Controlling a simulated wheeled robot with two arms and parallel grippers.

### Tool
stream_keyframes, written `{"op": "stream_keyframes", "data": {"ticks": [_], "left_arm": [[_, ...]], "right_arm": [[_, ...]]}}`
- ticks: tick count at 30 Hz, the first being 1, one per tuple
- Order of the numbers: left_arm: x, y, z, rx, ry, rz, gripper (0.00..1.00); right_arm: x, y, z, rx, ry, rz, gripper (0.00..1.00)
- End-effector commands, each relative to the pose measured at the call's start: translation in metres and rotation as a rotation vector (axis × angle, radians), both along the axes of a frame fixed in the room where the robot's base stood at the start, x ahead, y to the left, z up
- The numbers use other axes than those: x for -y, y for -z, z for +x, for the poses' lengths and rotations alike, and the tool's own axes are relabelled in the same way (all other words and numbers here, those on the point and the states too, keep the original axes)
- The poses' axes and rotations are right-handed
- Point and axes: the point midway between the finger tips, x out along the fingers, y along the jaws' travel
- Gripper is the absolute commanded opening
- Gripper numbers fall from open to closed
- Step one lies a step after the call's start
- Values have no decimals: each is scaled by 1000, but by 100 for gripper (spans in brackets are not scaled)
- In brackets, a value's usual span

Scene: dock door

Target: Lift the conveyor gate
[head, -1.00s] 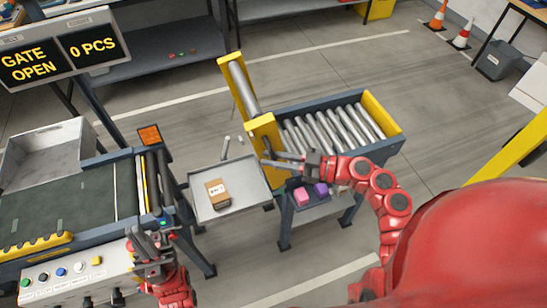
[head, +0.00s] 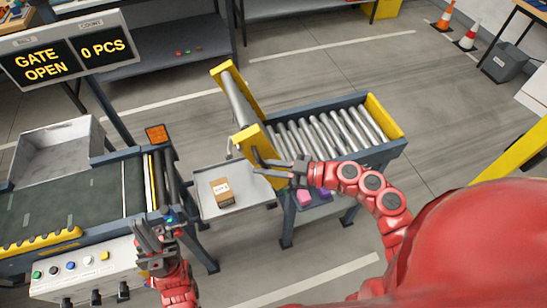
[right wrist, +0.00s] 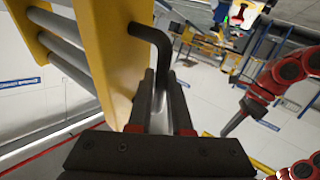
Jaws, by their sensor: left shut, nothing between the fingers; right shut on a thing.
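The conveyor gate (head: 259,150) has yellow side plates and grey rollers. It is raised at a tilt at the left end of the roller conveyor (head: 368,150). In the right wrist view the gate's yellow plate (right wrist: 108,55) carries a black bent handle (right wrist: 150,32). My right gripper (head: 262,162) is shut on this handle; its fingers also show in the right wrist view (right wrist: 158,88). My left gripper (head: 148,236) is shut and empty, in front of the belt conveyor (head: 95,200). The display (head: 65,60) reads GATE OPEN and 0 PCS.
A brown box (head: 222,192) lies on a grey tray (head: 205,208) in the gap between the conveyors. A pink block (head: 304,197) and a purple block (head: 325,192) sit under the roller conveyor. A button panel (head: 75,268) is below the belt.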

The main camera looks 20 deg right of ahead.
Motion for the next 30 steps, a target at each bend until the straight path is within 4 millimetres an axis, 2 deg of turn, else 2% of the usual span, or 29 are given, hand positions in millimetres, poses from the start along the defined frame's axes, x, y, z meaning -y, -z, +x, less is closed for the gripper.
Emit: {"op": "stream_keyframes", "data": {"ticks": [10, 11, 12, 26, 30], "left_arm": [[0, -1, 0, 0, 0, 0, 0], [0, -1, 0, 0, 0, 0, 0], [0, -1, 0, 0, 0, 0, 0], [0, -1, 0, 0, 0, 0, 0], [0, 2, 0, 0, 0, 0, 0]], "right_arm": [[-3, 1, -1, 1, -3, -12, 0], [-3, 1, -1, 1, -3, -12, 23], [-3, 1, -1, 1, -3, -11, 30], [-3, 1, -1, 2, -2, -11, 30], [7, 1, -5, 0, 0, -12, 30]]}}
